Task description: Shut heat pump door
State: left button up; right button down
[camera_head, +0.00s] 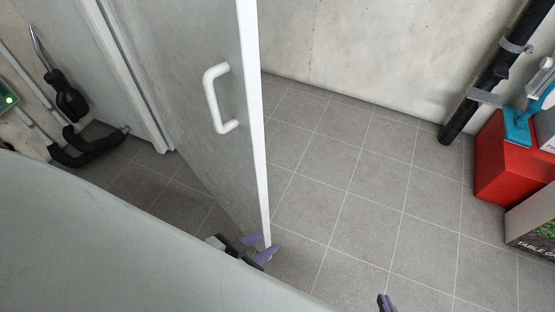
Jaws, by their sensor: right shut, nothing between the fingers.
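The heat pump door (185,85) is a tall grey panel with a white edge, standing open and jutting out over the tiled floor. Its white bar handle (212,98) is on the face turned to the left. My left gripper (258,247) is low at the bottom of the door's white edge, its two purple fingertips apart. I cannot tell whether they touch the door. My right gripper (387,303) shows only a purple fingertip at the bottom edge of the view, right of the door and apart from it; the rest is out of frame.
Black and grey cleaning gear (75,135) stands at the far left beside a white frame (135,80). A red box (497,165), a dark pipe (485,85) and a printed carton (535,225) are at the right. The tiled floor (360,180) between is clear up to the concrete wall.

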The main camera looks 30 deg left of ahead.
aim_at(198, 61)
jog(key=z, duration=0.05)
jog(key=k, duration=0.7)
jog(key=u, duration=1.3)
jog(key=i, duration=0.5)
jog(key=z, duration=0.05)
